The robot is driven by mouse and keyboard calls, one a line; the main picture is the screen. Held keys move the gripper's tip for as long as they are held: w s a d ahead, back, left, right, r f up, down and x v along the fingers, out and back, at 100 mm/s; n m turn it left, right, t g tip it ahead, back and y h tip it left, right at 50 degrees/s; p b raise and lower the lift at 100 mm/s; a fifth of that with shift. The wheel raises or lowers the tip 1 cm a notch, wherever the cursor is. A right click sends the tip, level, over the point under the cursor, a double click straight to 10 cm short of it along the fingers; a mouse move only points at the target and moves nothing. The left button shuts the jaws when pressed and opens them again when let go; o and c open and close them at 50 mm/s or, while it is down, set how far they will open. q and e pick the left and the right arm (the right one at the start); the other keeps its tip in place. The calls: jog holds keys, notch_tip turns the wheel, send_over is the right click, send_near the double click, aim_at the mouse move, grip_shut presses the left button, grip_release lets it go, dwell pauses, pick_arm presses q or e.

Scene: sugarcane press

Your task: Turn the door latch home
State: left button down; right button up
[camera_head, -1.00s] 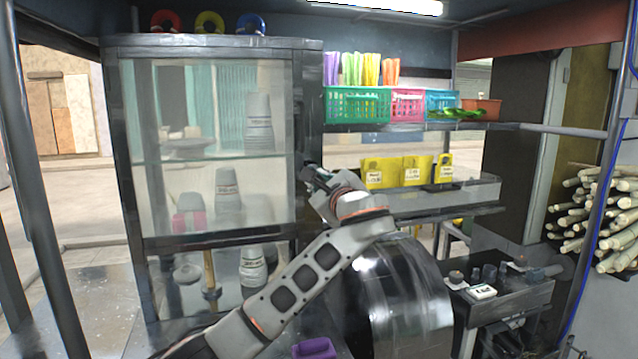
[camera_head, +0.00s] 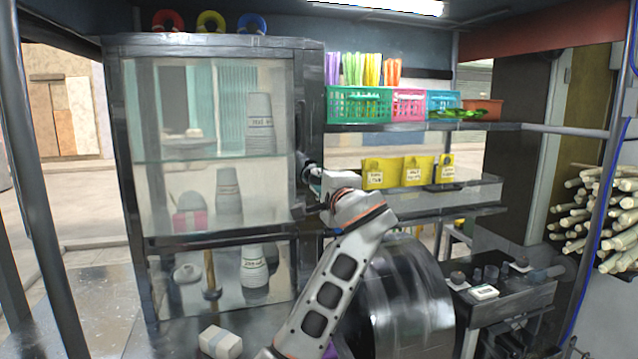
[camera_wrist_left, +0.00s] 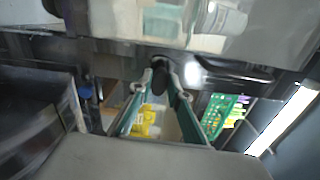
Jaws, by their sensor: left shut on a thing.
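The glass-fronted cabinet door (camera_head: 215,150) is flush with its dark frame in the head view. Its dark latch (camera_wrist_left: 158,66) shows between my fingertips in the wrist view. My left gripper (camera_head: 308,174) is at the door's right edge, about mid-height, with its fingers shut on the latch. The fingers (camera_wrist_left: 166,78) also show in the wrist view, pointing at the door. They hide much of the latch, so its exact angle is hard to tell. My right gripper is not in view.
Shelves with coloured baskets (camera_head: 358,105) and yellow holders (camera_head: 412,171) stand right of the cabinet. A large shiny drum (camera_head: 408,305) is behind my left forearm. A whitish block (camera_head: 220,342) lies on the counter. Cane stalks (camera_head: 590,215) are far right.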

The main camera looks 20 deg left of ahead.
pick_arm(q)
jog(key=shift+f+n, duration=0.1)
jog(key=shift+n, duration=0.3)
jog(key=c, duration=1.9)
grip_release()
